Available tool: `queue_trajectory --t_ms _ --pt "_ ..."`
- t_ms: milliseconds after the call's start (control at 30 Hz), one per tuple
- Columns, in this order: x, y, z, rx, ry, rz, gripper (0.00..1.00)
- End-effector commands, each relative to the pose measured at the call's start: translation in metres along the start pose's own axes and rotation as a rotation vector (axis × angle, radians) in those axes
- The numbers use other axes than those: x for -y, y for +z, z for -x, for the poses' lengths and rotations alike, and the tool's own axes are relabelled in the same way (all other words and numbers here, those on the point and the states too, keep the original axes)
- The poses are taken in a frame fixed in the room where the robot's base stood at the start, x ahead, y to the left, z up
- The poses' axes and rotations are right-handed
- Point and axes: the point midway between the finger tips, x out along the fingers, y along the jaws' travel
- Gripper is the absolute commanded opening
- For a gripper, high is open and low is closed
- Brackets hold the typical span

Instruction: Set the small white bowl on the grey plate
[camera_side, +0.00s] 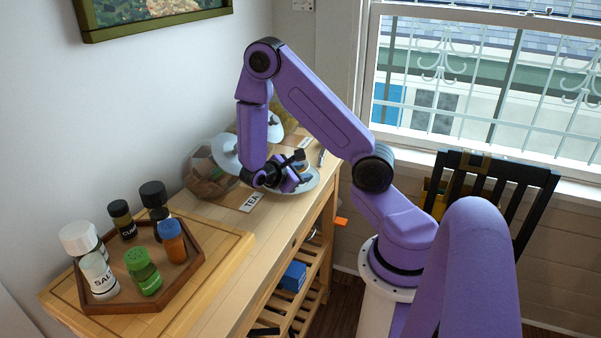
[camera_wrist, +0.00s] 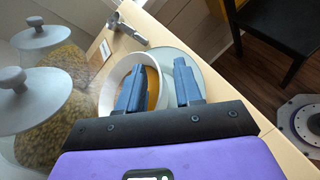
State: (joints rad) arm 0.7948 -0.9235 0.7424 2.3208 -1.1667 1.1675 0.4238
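The white bowl (camera_wrist: 108,96), yellow-orange inside, sits below my gripper in the wrist view. My gripper (camera_wrist: 160,86) has two blue fingers set apart, one inside the bowl and the other outside its right wall, over the plate. I see a gap between the fingers, with the bowl's wall between them. The grey plate (camera_wrist: 206,72) shows behind and to the right of the bowl, which overlaps it in the picture; I cannot tell whether they touch. In the side view my gripper (camera_side: 289,181) hides most of the bowl, and the plate (camera_side: 311,184) shows around it.
Glass jars with grey lids (camera_wrist: 42,38) stand close to the left of the bowl. A metal utensil (camera_wrist: 127,30) lies behind. A TEA card (camera_side: 251,202) and a hexagonal tray (camera_side: 187,275) with several shakers are nearer on the wooden counter (camera_side: 232,262). A chair (camera_side: 487,180) stands right.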

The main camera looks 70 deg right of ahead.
Motion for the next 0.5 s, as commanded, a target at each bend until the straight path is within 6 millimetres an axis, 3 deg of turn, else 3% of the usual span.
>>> queue_trajectory --t_ms 267,500 --pt "-0.002 0.003 0.002 -0.001 0.001 -0.002 0.35" --pt "-0.002 0.002 0.039 -0.004 0.005 -0.001 0.35"
